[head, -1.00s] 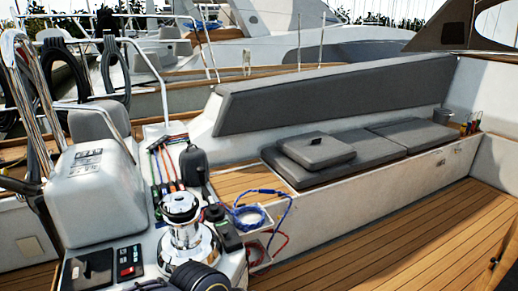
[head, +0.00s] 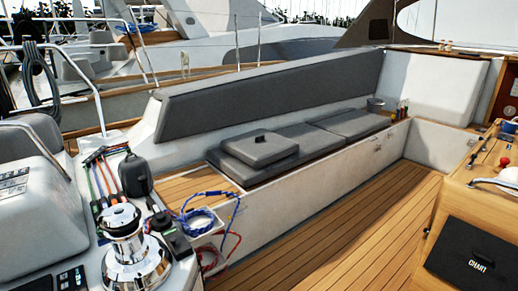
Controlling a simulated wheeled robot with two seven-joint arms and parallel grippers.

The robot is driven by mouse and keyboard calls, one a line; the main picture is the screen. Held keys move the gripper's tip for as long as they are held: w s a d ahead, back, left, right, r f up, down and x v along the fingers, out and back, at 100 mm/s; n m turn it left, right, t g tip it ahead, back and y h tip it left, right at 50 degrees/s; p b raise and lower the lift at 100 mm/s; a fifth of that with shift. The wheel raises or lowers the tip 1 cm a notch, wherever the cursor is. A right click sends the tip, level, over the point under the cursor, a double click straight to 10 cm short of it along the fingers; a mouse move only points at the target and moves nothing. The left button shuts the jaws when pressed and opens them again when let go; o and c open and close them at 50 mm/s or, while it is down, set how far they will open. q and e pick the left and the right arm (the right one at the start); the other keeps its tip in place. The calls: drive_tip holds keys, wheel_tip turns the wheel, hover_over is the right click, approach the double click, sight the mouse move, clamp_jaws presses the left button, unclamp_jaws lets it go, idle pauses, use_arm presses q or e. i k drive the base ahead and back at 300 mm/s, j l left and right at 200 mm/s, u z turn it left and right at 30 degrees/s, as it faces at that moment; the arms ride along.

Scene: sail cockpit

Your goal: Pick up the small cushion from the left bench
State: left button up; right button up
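The small cushion (head: 261,149) is dark grey and square, with a small dark tab on top. It lies flat on the near end of the long grey bench cushions (head: 342,124). These rest on the left bench (head: 292,178), which has a white front and a teak top at its near end. Neither of my grippers is in the head view. Nothing touches the small cushion from above.
A chrome winch (head: 132,254) with blue and red ropes (head: 212,225) stands at the near left. The teak floor (head: 340,235) is clear along the bench. A wooden table (head: 470,215) with a black chart case (head: 473,255) stands at the right.

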sight(258, 148)
drive_tip(key=i+z, duration=0.1)
drive_tip(key=i, duration=0.4)
drive_tip(key=i+l+z, duration=0.1)
drive_tip(key=i, duration=0.4)
drive_tip(key=i+z, duration=0.1)
drive_tip(key=i, duration=0.4)
drive_tip(key=i+z, duration=0.1)
drive_tip(key=i, duration=0.45)
drive_tip(key=i+j+z, duration=0.1)
drive_tip(key=i, duration=0.4)
drive_tip(key=i+j+z, duration=0.1)
drive_tip(key=i, duration=0.4)
drive_tip(key=i+j+z, duration=0.1)
drive_tip(key=i+j, duration=0.15)
drive_tip(key=i, duration=0.2)
drive_tip(key=i+j+z, duration=0.1)
drive_tip(key=i, duration=0.4)
drive_tip(key=j, duration=0.1)
